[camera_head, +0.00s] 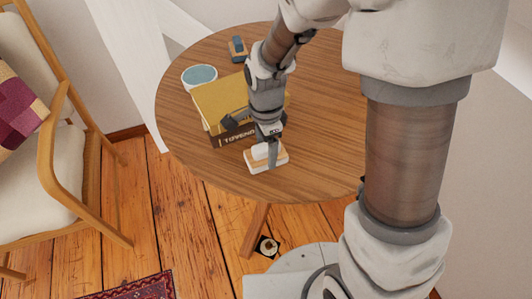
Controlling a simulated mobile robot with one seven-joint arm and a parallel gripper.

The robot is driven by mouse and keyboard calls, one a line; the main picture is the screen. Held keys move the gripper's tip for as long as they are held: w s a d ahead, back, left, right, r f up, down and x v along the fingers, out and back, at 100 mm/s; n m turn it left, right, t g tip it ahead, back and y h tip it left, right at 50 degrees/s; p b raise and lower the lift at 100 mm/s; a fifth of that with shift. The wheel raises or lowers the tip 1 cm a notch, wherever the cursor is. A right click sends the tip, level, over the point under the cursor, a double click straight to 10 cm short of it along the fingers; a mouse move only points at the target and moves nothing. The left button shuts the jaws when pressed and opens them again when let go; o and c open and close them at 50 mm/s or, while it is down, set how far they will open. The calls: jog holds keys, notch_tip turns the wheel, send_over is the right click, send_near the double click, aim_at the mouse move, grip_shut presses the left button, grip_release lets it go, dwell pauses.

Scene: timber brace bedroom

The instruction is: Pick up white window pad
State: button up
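My gripper (268,152) points down at the pad from above. One dark finger stands in front of the pad and hides part of it. A dark part of the gripper sticks out to the left over the book's edge. I cannot tell whether the fingers are open or touch the pad.
The thick yellow book (215,100) lies right behind the pad. A white cup (200,78) with a blue-grey inside and a small blue block on a wooden base (238,50) stand farther back. A wooden armchair (60,150) is at left. The table's front right is bare.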

jog(key=c, duration=0.5)
jog(key=shift+r, duration=0.55)
notch_tip(320, 180, up, 4)
jog(key=shift+s+d+f+p, duration=0.1)
jog(key=shift+p, duration=0.85)
jog(key=s+d+r+p, duration=0.2)
jog(key=s+d+r, duration=0.4)
jog(key=s, duration=0.3)
jog(key=shift+s+d+p, duration=0.15)
jog(key=shift+s+p, duration=0.1)
jog(key=shift+p, duration=0.1)
jog(key=shift+r, duration=0.1)
